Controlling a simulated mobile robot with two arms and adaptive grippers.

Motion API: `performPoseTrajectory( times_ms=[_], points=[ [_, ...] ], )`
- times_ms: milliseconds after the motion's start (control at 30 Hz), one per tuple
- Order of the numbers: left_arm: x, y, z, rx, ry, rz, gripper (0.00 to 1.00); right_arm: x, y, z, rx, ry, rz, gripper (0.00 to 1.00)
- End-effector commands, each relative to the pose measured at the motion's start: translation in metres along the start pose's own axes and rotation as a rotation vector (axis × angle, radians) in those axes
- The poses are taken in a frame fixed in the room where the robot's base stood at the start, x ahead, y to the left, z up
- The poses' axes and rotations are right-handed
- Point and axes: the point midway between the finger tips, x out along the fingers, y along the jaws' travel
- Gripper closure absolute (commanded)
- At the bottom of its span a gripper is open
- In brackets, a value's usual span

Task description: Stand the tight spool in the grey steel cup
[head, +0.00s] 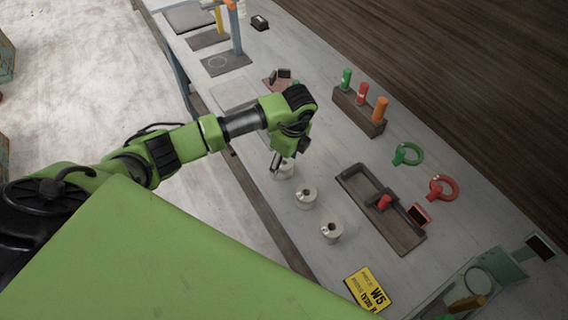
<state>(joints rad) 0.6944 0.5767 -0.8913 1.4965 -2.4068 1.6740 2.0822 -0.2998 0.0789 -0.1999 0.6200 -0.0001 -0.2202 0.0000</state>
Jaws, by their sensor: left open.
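My left gripper (287,158) is open and points down over the farthest of three pale, round pieces. That piece (286,172) is partly hidden by the gripper, and I cannot tell whether the fingers touch it. The middle pale piece (306,198) and the nearest one (331,232) stand upright on the table, each with a dark hole in its top. They look like spools, but I cannot tell which is the tight one. I cannot pick out the grey steel cup with certainty. My right gripper is not in view.
A wooden block (358,112) holds green, red and orange pegs. A dark tray (383,212) holds a red piece. Flat mats (226,62) lie farther back.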

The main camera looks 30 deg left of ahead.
Motion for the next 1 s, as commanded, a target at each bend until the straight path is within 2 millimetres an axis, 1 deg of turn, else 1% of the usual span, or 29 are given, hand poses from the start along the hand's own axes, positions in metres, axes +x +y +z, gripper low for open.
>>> performPoseTrajectory(
  times_ms=[100,233,267,300,367,400,433,533,567,767,867,1000],
  points=[
    [0.004,0.0,0.0,0.001,0.0,-0.001,0.43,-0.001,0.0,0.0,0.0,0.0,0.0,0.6],
    [0.004,0.0,0.0,0.001,0.0,-0.001,0.43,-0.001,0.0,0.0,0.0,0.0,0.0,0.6],
    [0.004,0.0,0.0,0.001,0.0,-0.001,0.45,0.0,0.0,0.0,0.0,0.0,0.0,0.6],
    [0.004,0.0,0.0,0.001,0.0,-0.001,0.56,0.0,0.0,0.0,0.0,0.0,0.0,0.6],
    [0.004,0.0,0.0,0.001,0.0,-0.001,0.71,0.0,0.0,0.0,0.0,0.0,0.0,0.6],
    [0.003,0.0,0.0,0.001,0.0,-0.001,0.82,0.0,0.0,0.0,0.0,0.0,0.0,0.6],
    [0.003,0.0,0.0,0.001,0.0,-0.001,0.9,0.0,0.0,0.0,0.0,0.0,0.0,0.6],
    [0.003,-0.001,0.0,0.0,0.0,-0.002,0.91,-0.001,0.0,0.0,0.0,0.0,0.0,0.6],
    [0.003,-0.001,0.0,0.0,0.0,-0.002,0.95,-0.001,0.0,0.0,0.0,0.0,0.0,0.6],
    [0.002,-0.001,0.0,0.0,0.0,-0.003,0.95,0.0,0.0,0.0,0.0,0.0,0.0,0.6],
    [-0.002,-0.001,0.001,0.0,0.001,-0.004,0.95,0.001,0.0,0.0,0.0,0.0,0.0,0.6],
    [-0.015,-0.002,0.003,0.0,0.001,-0.005,0.95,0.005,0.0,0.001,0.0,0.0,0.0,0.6]
  ],
)
